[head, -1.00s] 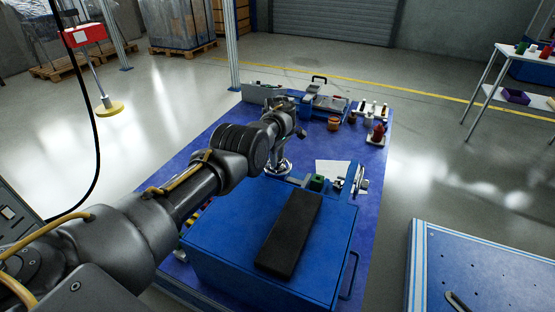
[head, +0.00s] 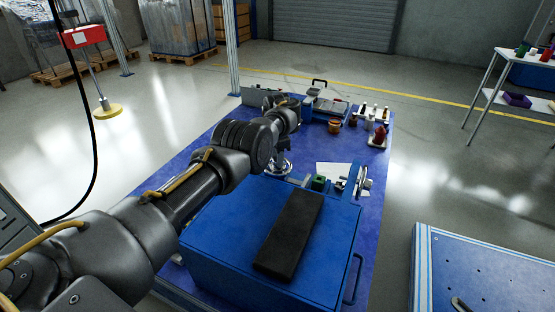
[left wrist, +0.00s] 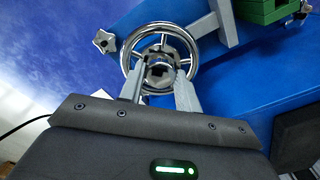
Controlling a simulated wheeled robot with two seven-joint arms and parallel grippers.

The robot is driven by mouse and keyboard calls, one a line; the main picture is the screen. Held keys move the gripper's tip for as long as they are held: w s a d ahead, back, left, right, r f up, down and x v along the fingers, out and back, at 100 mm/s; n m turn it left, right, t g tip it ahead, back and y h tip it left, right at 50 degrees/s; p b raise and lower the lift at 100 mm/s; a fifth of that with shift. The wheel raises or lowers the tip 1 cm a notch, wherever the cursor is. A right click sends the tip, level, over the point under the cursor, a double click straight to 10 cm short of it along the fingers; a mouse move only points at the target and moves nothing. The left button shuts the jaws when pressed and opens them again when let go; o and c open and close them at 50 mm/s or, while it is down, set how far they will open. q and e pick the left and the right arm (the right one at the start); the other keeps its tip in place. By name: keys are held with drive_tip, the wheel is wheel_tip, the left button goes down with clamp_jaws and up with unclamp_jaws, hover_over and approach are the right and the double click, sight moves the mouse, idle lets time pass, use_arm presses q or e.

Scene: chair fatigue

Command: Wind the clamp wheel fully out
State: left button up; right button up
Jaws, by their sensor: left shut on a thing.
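The chrome clamp wheel, a round spoked handwheel, shows in the left wrist view (left wrist: 160,25) and partly in the head view (head: 281,165), beyond the blue box. My left gripper (left wrist: 160,70) reaches over it with a grey finger on each side of the hub. The fingers are shut on the wheel's hub. In the head view my arm hides the fingers and part of the wheel. A grey star-shaped knob (left wrist: 104,41) stands left of the wheel. My right gripper is in neither view.
A blue box (head: 215,235) with a black pad (head: 288,235) stands in front of the wheel. A green block (head: 319,183) and grey bracket lie right of it. Pots and small parts stand farther back on the blue surface. A white table (head: 505,60) is far right.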

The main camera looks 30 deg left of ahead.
use_arm(q)
drive_tip(key=n+b, duration=0.1)
drive_tip(key=n, duration=0.4)
drive_tip(key=shift+n, duration=0.3)
drive_tip(key=n+b, duration=0.1)
drive_tip(key=n, duration=0.4)
drive_tip(key=shift+n, duration=0.5)
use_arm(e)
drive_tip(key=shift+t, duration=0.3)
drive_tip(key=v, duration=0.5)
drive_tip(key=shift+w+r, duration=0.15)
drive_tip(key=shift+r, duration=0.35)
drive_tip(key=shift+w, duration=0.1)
use_arm(q)
drive_tip(key=o, duration=1)
drive_tip(key=shift+c, duration=0.2)
drive_tip(key=shift+r, duration=0.3)
wheel_tip(320, 180, up, 10)
drive_tip(key=p, duration=0.1)
drive_tip(key=shift+r+p, duration=0.15)
drive_tip(key=shift+p, duration=0.15)
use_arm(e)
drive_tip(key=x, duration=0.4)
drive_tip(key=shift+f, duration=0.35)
